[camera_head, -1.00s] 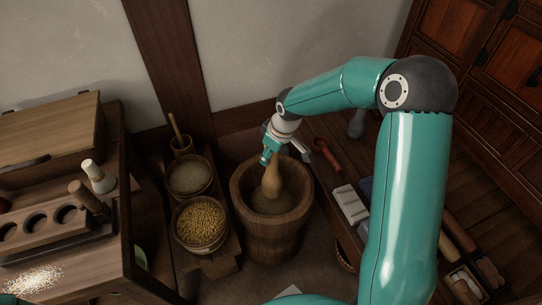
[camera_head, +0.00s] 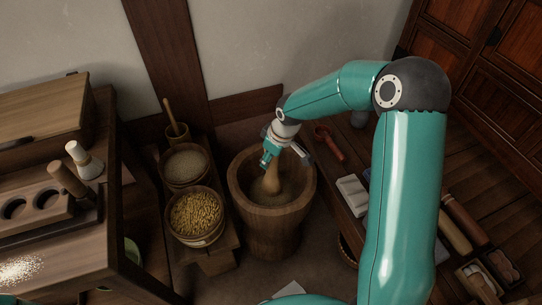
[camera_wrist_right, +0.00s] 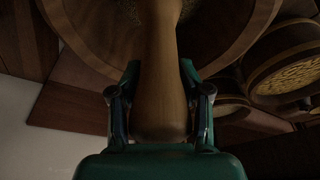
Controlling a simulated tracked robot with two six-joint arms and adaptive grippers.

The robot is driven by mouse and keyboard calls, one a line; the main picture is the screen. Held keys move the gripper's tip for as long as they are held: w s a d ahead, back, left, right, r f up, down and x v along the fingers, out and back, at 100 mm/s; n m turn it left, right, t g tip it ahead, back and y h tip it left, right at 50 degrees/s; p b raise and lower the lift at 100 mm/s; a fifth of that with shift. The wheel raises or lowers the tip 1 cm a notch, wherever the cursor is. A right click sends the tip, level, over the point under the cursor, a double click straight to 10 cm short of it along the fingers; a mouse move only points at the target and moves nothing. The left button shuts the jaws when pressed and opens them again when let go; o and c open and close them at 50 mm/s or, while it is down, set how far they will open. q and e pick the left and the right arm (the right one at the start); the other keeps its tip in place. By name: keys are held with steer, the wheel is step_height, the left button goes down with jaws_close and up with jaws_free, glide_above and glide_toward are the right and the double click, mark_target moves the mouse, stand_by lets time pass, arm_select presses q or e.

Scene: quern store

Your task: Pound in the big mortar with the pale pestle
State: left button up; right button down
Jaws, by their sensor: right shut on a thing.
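The big wooden mortar (camera_head: 273,225) stands on the floor in the middle of the head view. My right gripper (camera_head: 275,157) is above its opening, shut on the pale pestle (camera_head: 273,180). The pestle points down into the mortar, and its lower end is at the contents inside. In the right wrist view the pestle (camera_wrist_right: 160,75) sits between the two fingers (camera_wrist_right: 160,105), with the mortar's rim (camera_wrist_right: 225,50) behind it. My left gripper is not in view.
Left of the mortar are a bowl of yellow grain (camera_head: 197,215) and a bowl of pale grain (camera_head: 186,166). A wooden bench (camera_head: 70,250) with a holed rack (camera_head: 30,210) stands at the left. A low shelf at the right holds a red scoop (camera_head: 328,142) and a white block (camera_head: 352,196).

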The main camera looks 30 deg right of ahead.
steer(key=shift+f+b, duration=0.3)
step_height(320, 180, up, 8)
steer(key=p, duration=0.6)
steer(key=shift+r, duration=0.1)
step_height(320, 180, up, 9)
steer(key=p, duration=0.7)
steer(key=shift+w+a+r, duration=0.1)
